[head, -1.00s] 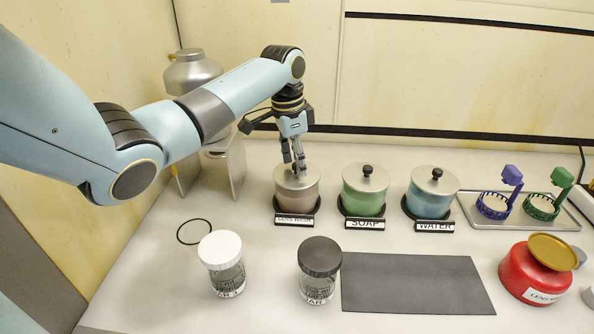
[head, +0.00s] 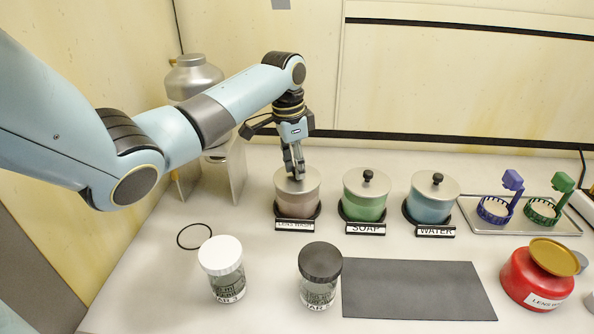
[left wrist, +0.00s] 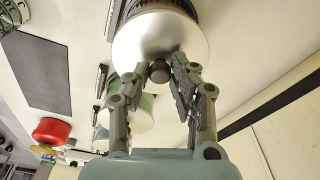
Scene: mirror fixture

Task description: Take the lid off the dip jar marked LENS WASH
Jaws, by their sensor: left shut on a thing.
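The LENS WASH dip jar (head: 297,203) holds a pinkish liquid and stands in a black holder behind its label (head: 295,225). Its silver lid (head: 312,184) sits on the jar's top. My left gripper (head: 296,176) comes down from above and is shut on the lid's knob. In the left wrist view the fingers (left wrist: 166,80) close around the dark knob (left wrist: 160,72), with the silver lid (left wrist: 150,42) beyond it. In the head view the fingers hide the knob. My right gripper is not in view.
The SOAP jar (head: 365,205) and WATER jar (head: 431,207) stand lidded to the right. A white-lidded jar (head: 221,256), a black-lidded jar (head: 320,264) and a dark mat (head: 418,290) lie in front. A metal stand (head: 236,170) is left; a tray (head: 482,226) is right.

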